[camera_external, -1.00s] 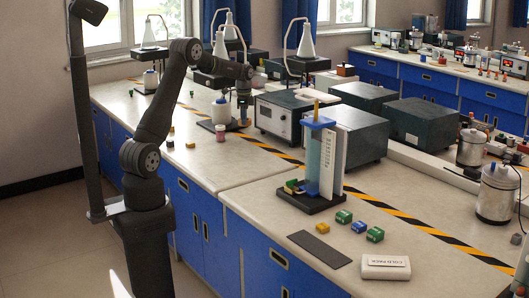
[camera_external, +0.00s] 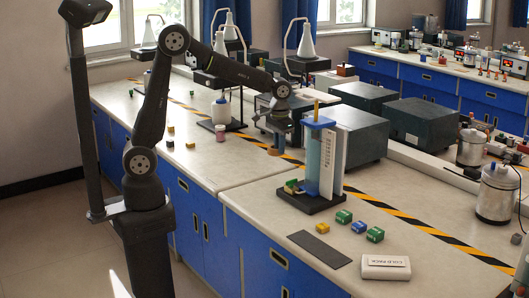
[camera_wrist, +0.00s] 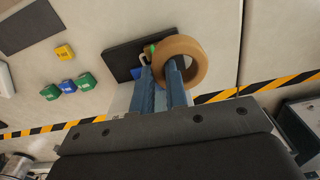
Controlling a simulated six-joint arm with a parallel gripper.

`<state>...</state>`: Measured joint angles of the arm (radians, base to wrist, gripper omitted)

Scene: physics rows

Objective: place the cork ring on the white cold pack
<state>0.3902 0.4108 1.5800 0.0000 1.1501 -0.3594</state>
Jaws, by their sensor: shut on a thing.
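The cork ring (camera_wrist: 190,46) is a brown ring held at the tips of my gripper (camera_wrist: 162,72) in the wrist view. One finger seems to be inside its hole and the other outside. In the external view my gripper (camera_external: 277,143) points down near the middle of the bench, with the ring (camera_external: 277,152) below it, left of the tall blue column stand. The white cold pack (camera_external: 385,267) lies flat at the front right, well away from the ring, its top bare. A pale edge at the wrist view's left (camera_wrist: 5,82) may be the pack.
The blue column stand (camera_external: 320,160) on its black base is between my gripper and the pack. Green, blue and yellow blocks (camera_external: 358,226) and a dark flat mat (camera_external: 319,249) lie near the pack. Grey instrument boxes (camera_external: 352,133) stand behind.

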